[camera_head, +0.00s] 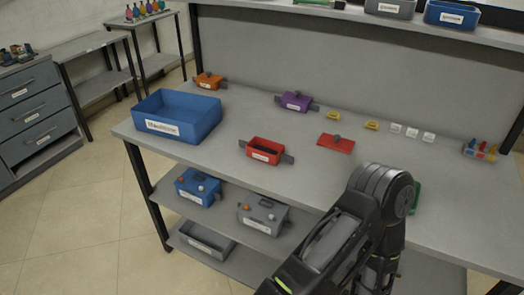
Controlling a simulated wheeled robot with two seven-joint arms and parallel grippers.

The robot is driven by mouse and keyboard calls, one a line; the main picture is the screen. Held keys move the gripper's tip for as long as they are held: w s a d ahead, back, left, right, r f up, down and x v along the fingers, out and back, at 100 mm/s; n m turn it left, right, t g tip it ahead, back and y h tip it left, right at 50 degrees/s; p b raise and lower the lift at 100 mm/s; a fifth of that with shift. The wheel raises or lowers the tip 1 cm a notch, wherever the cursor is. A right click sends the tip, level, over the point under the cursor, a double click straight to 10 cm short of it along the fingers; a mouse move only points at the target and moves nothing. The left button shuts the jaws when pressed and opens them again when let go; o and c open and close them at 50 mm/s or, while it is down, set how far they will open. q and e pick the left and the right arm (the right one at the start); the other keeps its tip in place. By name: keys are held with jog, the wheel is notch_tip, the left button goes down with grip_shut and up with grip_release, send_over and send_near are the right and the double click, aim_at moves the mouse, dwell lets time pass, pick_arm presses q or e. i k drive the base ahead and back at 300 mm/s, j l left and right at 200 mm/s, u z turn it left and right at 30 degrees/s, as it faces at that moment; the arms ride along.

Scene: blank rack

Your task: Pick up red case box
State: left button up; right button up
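The red case box (265,151) is an open-topped box with a white label on its front and dark grey tabs at both ends. It sits upright on the grey table near the front edge, left of centre. A flat red lid (336,143) with a dark knob lies apart from it, to its right. My black arm rises at the lower right, over the front of the table, well clear of the red box. I see no gripper fingers; the arm hides part of the table and a green thing (415,198) behind it.
A large blue bin (168,128) stands left of the red box. An orange box (208,81) and a purple box (294,101) are at the back. Small yellow and white pieces lie back right. A lower shelf holds a blue case (198,187) and a grey case (263,215).

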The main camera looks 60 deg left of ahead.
aim_at(270, 152)
jog(key=u, duration=2.4)
jog(key=i+l, duration=0.4)
